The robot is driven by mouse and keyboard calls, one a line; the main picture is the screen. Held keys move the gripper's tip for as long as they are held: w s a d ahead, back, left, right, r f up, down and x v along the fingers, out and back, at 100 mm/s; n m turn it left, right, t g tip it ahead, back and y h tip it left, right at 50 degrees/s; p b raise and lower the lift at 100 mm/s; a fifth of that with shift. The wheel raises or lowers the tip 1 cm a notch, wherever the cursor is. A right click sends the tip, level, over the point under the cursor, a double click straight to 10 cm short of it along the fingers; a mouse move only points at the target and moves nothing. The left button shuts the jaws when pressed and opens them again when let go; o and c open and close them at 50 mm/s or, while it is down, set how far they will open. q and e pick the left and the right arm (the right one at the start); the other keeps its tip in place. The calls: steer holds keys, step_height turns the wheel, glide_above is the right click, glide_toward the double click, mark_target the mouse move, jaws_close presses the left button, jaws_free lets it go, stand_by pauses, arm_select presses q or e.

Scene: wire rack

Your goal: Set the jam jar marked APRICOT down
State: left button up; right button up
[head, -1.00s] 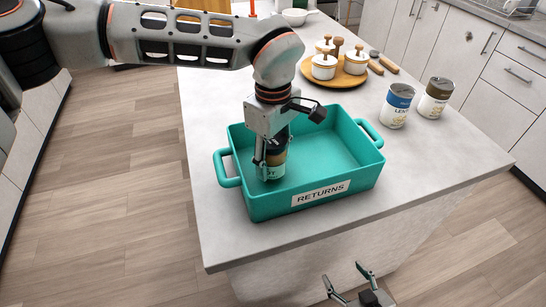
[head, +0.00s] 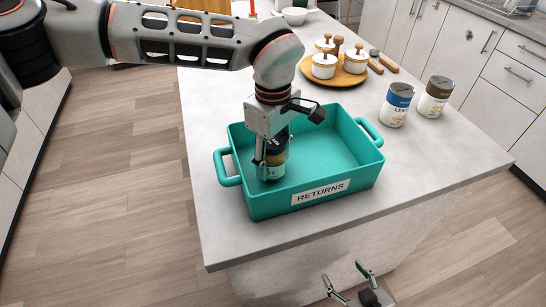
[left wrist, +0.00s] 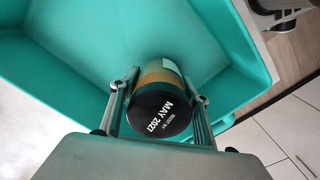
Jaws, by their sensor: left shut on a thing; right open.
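A jar (head: 277,164) with a teal label is inside the teal bin marked RETURNS (head: 254,208), near its left end. Most of its label is hidden, so I cannot read the name. In the left wrist view its dark lid (left wrist: 160,115) reads MAY 2027. My left gripper (head: 272,158) points down into the bin and is shut on the jar, one finger on each side. I cannot tell whether the jar touches the bin floor. My right gripper (head: 348,281) is open and empty, low in front of the counter.
The bin stands on the pale counter (head: 447,165); its right part is empty. Two cans, one blue-banded (head: 396,106) and one brown-banded (head: 436,97), stand to the right. A round wooden tray (head: 347,78) with white lidded pots is behind.

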stand_by(0.3)
stand_by(0.4)
arm_select(q)
steer(key=shift+f+b, duration=0.3)
steer(key=shift+f, duration=0.3)
steer(key=o, duration=1.5)
steer(key=shift+o, duration=0.7)
steer(key=shift+r, duration=0.15)
